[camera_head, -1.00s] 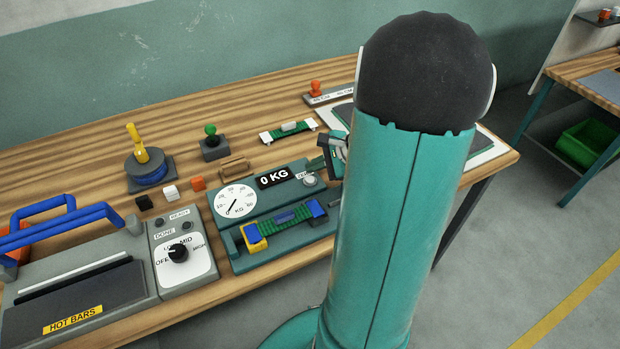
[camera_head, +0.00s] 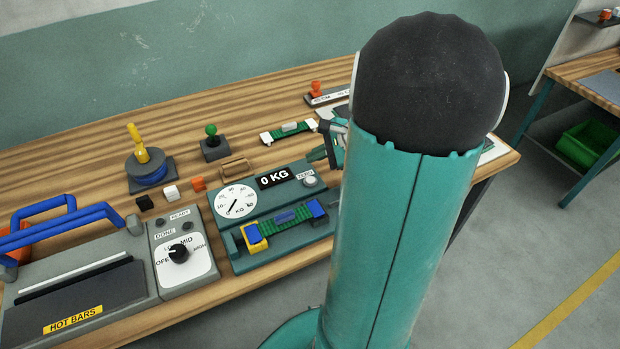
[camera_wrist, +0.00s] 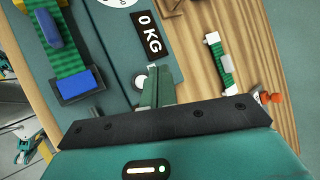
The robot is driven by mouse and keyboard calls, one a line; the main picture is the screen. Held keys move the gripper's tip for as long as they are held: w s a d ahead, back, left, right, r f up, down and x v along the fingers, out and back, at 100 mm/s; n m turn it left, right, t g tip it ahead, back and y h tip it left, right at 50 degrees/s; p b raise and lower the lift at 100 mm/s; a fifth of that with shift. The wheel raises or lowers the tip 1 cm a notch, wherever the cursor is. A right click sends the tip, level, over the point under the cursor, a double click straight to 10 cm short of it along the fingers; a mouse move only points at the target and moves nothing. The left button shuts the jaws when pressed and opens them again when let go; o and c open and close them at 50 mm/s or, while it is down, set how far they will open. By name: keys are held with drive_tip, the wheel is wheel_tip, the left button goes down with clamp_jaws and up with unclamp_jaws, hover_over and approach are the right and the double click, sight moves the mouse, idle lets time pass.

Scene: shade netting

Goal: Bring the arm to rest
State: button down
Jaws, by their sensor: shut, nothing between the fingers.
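My gripper (camera_head: 318,154) shows in the head view just left of my large teal arm link, which hides most of it. In the wrist view its fingers (camera_wrist: 160,86) are together, with nothing between them. They are over the right end of the teal weighing scale (camera_head: 275,250), near its zero button (camera_head: 310,181). The scale's display reads 0 KG.
A hot-bar sealer (camera_head: 85,290) with blue handles and a dial box (camera_head: 180,252) stand at the left. Behind are a yellow-handled stamp (camera_head: 145,150), a green-knobbed block (camera_head: 212,145) and another green strap piece (camera_head: 288,132). Small blocks lie between. A second table stands far right.

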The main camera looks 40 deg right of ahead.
drive_tip(key=s+a+r+n+g+h, duration=0.1)
drive_tip(key=s+a+r+n, duration=0.2)
drive_tip(key=a+n, duration=0.4)
drive_tip(key=s+a+r+n+g+h, duration=0.1)
drive_tip(key=s+a+r+n, duration=0.2)
drive_tip(key=a, duration=0.8)
drive_tip(key=s+a+r+n+h, duration=0.1)
drive_tip(key=s+a+r+n, duration=0.2)
drive_tip(key=a+r+n, duration=0.3)
drive_tip(key=a+n, duration=0.3)
drive_tip(key=n, duration=0.3)
drive_tip(key=shift+s+a+r+g+h, duration=0.25)
drive_tip(key=shift+a+g+h, duration=0.1)
drive_tip(key=shift+g+h, duration=0.05)
